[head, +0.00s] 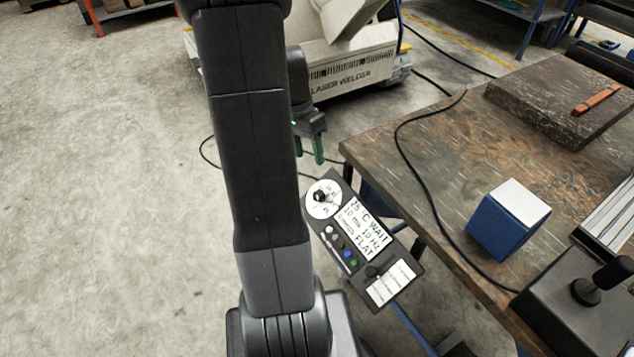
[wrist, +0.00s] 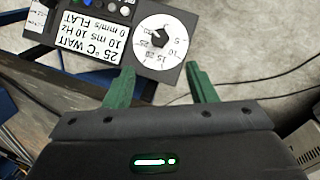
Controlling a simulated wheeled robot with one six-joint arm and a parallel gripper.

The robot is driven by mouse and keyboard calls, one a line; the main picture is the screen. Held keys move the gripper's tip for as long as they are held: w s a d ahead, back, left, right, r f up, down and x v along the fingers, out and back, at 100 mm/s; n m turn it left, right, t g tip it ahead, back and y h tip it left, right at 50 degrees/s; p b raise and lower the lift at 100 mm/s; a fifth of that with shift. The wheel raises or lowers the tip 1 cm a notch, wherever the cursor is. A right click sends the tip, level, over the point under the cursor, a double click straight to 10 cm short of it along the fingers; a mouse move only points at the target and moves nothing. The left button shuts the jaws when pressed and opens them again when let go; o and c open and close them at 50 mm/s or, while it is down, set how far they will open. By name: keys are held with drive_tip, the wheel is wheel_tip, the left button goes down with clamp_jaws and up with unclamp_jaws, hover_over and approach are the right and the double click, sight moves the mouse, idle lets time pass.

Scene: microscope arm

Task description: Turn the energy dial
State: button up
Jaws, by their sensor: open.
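The energy dial (head: 323,198) is a white round face with a black knob at the top left of a black control panel (head: 383,269). In the wrist view the dial (wrist: 160,41) shows numbers around its rim, with the panel (wrist: 98,48) upside down to its left. My gripper (head: 312,160) has green fingers and is just above the dial in the head view. In the wrist view the gripper (wrist: 160,80) is open and empty, its fingertips short of the dial face in the picture. I cannot tell the exact height between them.
A worn table (head: 445,165) stands to the right with a blue box (head: 508,218), a stone slab (head: 560,98) and a black joystick unit (head: 575,305) on it. A cable (head: 407,150) runs over the table. A laser welder (head: 350,75) stands behind. The floor at left is clear.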

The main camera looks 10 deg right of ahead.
sight(317, 193)
drive_tip(key=b+x, duration=0.1)
drive_tip(key=x, duration=1.1)
drive_tip(key=shift+f, duration=0.3)
drive_tip(key=c, duration=1)
drive_tip(key=shift+n, duration=0.3)
drive_tip(key=n, duration=0.1)
drive_tip(key=n+g+h, duration=0.1)
drive_tip(key=n, duration=0.1)
drive_tip(key=shift+w+a+g+h, duration=0.1)
drive_tip(key=shift+a+g+h, duration=0.1)
drive_tip(key=shift+g+h, duration=0.1)
drive_tip(key=shift+w+a+f+n+g+h+b, duration=0.1)
drive_tip(key=shift+n+g+h+b, duration=0.15)
drive_tip(key=shift+n+h, duration=0.55)
drive_tip(key=shift+a+f+n+g+h+b, duration=0.15)
drive_tip(key=shift+n+g+h, duration=0.2)
drive_tip(key=shift+n, duration=0.85)
drive_tip(key=shift+d+r, duration=0.1)
